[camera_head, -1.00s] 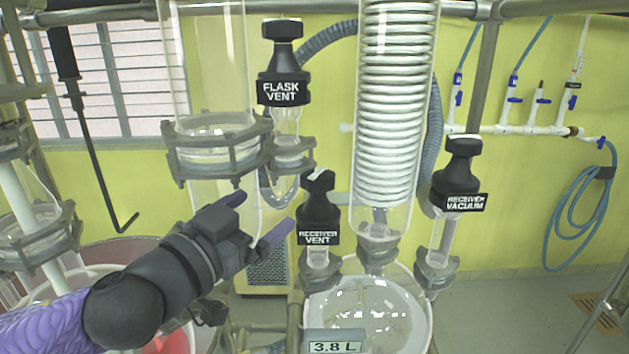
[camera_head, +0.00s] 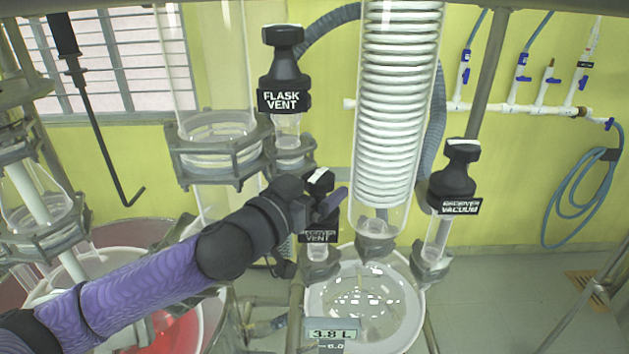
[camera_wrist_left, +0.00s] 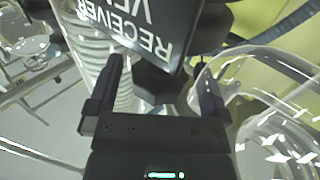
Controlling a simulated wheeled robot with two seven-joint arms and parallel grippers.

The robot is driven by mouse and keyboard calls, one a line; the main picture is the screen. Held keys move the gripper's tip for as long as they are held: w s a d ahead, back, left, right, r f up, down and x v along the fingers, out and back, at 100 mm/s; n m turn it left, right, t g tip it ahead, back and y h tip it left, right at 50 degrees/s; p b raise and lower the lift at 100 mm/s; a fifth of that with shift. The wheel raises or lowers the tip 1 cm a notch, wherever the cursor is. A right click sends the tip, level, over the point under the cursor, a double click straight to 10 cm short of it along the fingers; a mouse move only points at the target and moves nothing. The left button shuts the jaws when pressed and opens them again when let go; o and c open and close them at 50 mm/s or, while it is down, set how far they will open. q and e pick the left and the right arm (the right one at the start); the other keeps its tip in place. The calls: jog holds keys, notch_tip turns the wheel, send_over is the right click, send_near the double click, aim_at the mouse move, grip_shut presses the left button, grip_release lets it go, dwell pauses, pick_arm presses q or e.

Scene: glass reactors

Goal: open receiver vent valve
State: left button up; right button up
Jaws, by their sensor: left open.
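The receiver vent valve (camera_head: 318,238) is a black valve with a white-lettered label, on a glass neck above the round receiver. My left gripper (camera_head: 328,196) is at its knob and covers part of the valve's upper body in the head view. In the left wrist view the gripper (camera_wrist_left: 160,75) is open, its two dark fingers apart on either side of the valve's dark body. The valve label (camera_wrist_left: 135,25) hangs upside down close above the fingers. Whether either finger touches the valve I cannot tell. My right gripper is not in view.
The flask vent valve (camera_head: 284,80) stands behind and above, left of the glass coil condenser (camera_head: 398,110). The receiver vacuum valve (camera_head: 455,185) stands to the right. The glass receiver (camera_head: 375,295) lies below. A clamped glass column (camera_head: 215,150) rises at left.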

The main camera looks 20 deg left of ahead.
pick_arm(q)
jog(key=c, duration=1.2)
jog(key=shift+o, duration=0.2)
jog(key=shift+n+y, duration=0.3)
jog(key=shift+y, duration=0.2)
